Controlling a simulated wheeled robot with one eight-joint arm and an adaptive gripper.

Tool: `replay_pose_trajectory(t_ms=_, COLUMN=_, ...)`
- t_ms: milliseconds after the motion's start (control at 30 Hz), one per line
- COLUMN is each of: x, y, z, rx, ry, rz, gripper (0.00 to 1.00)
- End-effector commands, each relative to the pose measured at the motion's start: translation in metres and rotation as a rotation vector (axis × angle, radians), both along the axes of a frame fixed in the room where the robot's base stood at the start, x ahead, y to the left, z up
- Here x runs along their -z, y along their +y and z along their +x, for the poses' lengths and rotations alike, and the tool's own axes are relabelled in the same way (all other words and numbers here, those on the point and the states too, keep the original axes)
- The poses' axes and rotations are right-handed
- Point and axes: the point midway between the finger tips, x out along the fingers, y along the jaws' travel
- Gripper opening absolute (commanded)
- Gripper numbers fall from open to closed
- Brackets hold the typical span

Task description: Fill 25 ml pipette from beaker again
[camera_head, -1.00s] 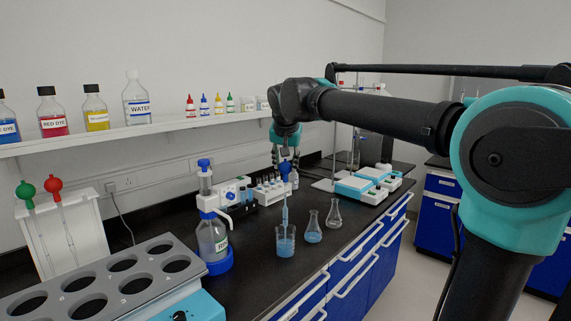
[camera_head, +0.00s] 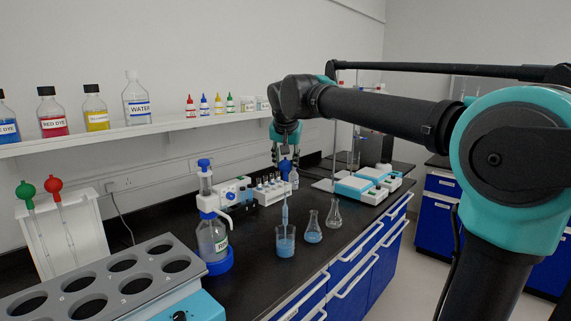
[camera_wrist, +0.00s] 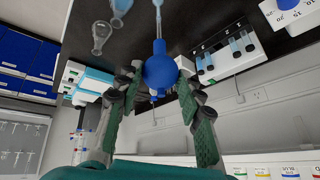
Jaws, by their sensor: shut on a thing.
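A beaker (camera_head: 286,244) with blue liquid stands on the black bench near its front edge. A glass pipette (camera_head: 285,212) stands upright with its lower end inside the beaker and pale blue in its stem. Its blue bulb (camera_head: 285,165) is at the top, between the fingers of my gripper (camera_head: 286,153). In the wrist view, the green finger pads lie either side of the round blue bulb (camera_wrist: 160,68), and my gripper is shut on it. The beaker is out of sight there. Whether the pipette tip touches the beaker bottom is unclear.
An Erlenmeyer flask with blue liquid (camera_head: 313,236) and a clear one (camera_head: 333,216) stand right of the beaker. A dispenser bottle (camera_head: 212,240) stands left. A white vial rack (camera_head: 272,194) is behind the pipette. Two spare pipettes hang in a rack (camera_head: 70,240) at far left.

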Motion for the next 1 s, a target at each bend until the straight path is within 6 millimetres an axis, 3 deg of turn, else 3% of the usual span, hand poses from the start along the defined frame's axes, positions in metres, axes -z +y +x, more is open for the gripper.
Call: replay_pose_trajectory(t_ms=1000, x=-0.056, y=0.0, z=0.0, rx=0.0, ry=0.0, rz=0.0, gripper=0.28)
